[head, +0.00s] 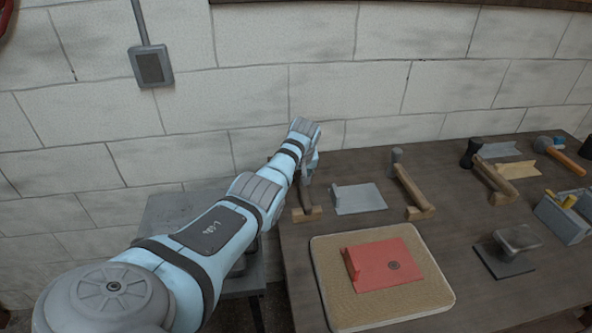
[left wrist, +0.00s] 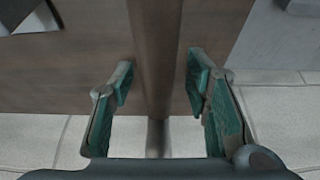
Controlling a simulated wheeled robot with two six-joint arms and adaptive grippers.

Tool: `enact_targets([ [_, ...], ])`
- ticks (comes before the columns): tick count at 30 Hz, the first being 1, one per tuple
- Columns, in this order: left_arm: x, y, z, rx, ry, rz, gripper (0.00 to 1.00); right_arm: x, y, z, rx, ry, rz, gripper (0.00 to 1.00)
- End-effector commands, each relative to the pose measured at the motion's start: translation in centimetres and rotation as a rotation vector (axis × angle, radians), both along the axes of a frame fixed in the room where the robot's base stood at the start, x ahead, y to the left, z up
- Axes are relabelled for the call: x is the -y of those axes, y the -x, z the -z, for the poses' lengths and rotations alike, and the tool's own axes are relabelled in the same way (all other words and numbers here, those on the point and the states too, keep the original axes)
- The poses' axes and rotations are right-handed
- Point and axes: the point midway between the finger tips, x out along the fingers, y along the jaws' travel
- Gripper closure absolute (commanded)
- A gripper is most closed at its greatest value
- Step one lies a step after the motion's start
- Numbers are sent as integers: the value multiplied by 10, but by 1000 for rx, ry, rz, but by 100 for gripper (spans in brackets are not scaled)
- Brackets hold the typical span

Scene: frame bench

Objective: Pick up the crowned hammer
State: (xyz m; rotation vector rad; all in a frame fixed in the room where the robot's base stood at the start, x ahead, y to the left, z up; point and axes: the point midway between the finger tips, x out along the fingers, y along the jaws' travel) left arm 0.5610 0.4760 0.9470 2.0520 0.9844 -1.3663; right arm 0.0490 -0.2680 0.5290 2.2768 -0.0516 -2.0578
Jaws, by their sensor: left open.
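My left gripper (head: 309,166) is at the back left of the bench, over a hammer with a brown wooden handle (head: 306,200). In the left wrist view the open gripper (left wrist: 160,72) has one green-padded finger on each side of the handle (left wrist: 154,45), with gaps on both sides. The hammer's head is mostly hidden by my arm in the head view. A second hammer (head: 408,185) with a grey head and a third hammer (head: 490,170) with a dark head lie to the right. I cannot tell by a crown mark which is the crowned one.
A grey plate (head: 358,198) lies right of the near hammer. A red plate (head: 385,264) lies on a tan mat (head: 440,294) in front. A grey block tool (head: 517,238), a grey bin (head: 562,220) and an orange-handled hammer (head: 568,160) are farther right. A brick wall stands behind.

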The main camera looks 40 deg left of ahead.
Motion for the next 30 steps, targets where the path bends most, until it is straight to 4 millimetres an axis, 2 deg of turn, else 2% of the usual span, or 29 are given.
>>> enact_targets([
  [17, 0, 0, 5, -1, 1, 0, 57, 0, 0, 0, 1, 0, 0, 60],
  [25, 0, 0, 5, -1, 1, 0, 100, 0, -1, 0, 2, 0, 0, 60],
  [30, 0, 0, 5, -1, 1, 0, 100, 0, -1, 0, 2, 1, 0, 60],
])
